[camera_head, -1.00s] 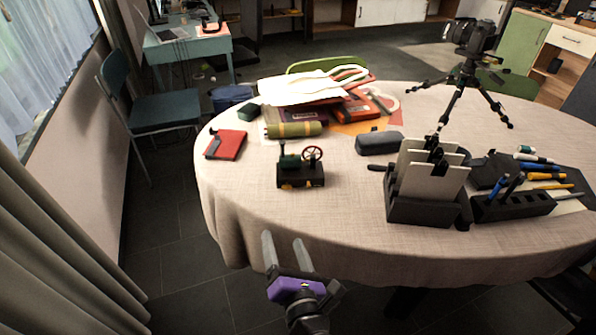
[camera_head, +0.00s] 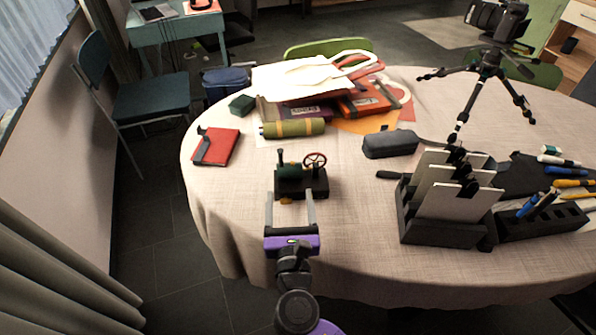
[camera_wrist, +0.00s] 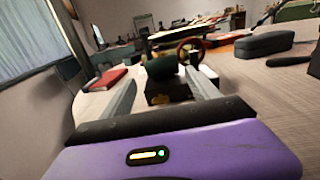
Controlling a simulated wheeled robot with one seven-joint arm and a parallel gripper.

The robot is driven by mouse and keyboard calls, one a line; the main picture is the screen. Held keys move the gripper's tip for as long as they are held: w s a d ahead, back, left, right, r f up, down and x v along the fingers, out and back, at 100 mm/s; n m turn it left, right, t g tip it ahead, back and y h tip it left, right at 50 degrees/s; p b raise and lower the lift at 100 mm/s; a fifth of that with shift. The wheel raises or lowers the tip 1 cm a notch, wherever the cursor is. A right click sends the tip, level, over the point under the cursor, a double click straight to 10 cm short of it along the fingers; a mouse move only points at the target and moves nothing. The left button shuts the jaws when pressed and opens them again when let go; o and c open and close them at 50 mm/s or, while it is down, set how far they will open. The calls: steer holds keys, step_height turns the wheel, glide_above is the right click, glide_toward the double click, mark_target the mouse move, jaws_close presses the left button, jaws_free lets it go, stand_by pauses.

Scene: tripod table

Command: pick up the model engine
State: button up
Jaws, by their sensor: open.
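The model engine (camera_head: 301,182) stands upright on the near left part of the round table. It has a dark base, a green boiler and a red flywheel. My gripper (camera_head: 290,197) is open, with its two fingers pointing at the near side of the engine. In the wrist view the engine (camera_wrist: 165,85) shows between and beyond the open fingers (camera_wrist: 163,92), and its lower part is partly hidden by my gripper. I cannot tell whether the fingertips touch it.
A red notebook (camera_head: 217,146) lies to the left and an olive cylinder (camera_head: 293,128) behind the engine. A dark case (camera_head: 390,143) and a black file holder (camera_head: 440,230) stand to the right. The cloth-covered table (camera_head: 345,240) is clear at the front.

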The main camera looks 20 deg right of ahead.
mark_target(290, 176)
steer(key=x, duration=0.7)
steer(key=shift+w+d+f+b, duration=0.15)
steer(key=shift+d+f+b, duration=0.1)
steer(key=shift+f+b, duration=0.1)
steer(key=shift+c, duration=0.2)
jaws_close()
steer(key=shift+r, duration=0.3)
